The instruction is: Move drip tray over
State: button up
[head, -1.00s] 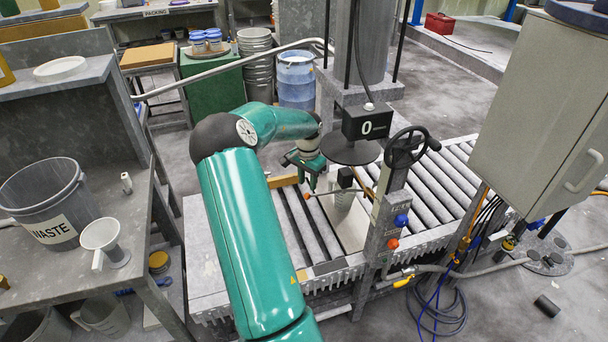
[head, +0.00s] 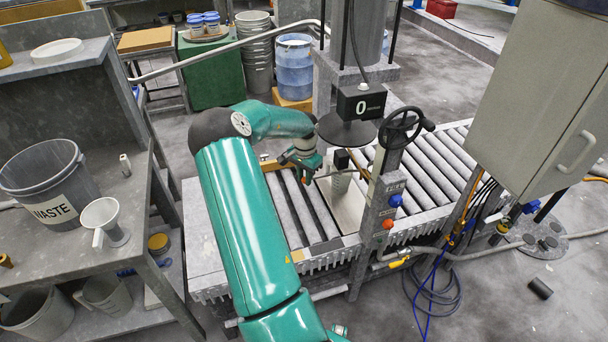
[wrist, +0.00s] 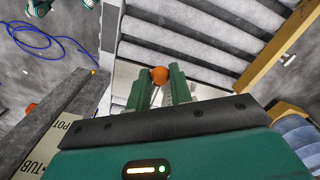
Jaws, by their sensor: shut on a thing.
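My gripper (head: 307,180) is over the roller conveyor, left of the press post. In the wrist view its two fingers (wrist: 160,92) are closed on an orange ball knob (wrist: 159,74). In the head view a thin rod (head: 335,174) runs from the fingers toward the post, and the knob is mostly hidden there. I cannot pick out the drip tray with certainty. A round dark disc (head: 347,133) hangs beneath the black box marked 0 (head: 361,103). A pale plate (head: 350,212) lies across the rollers below, with a small grey container (head: 341,183) on it.
The post (head: 378,215) with its handwheel (head: 400,126) stands close right of my gripper. A grey cabinet (head: 535,100) is farther right. A waste bin (head: 45,185) and funnel (head: 103,220) stand on the left bench. Hoses and cables (head: 437,285) lie on the floor at right.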

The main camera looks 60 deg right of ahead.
jog(key=shift+s+a, duration=0.35)
jog(key=shift+s, duration=0.2)
jog(key=shift+s+a, duration=0.3)
jog(key=shift+s, duration=0.2)
jog(key=shift+s+a, duration=0.45)
jog(key=shift+s, duration=0.4)
jog(key=shift+s+a, duration=0.45)
jog(key=shift+s, duration=0.5)
jog(key=s, duration=0.3)
jog(key=shift+s+a, duration=0.3)
jog(key=shift+s, duration=0.1)
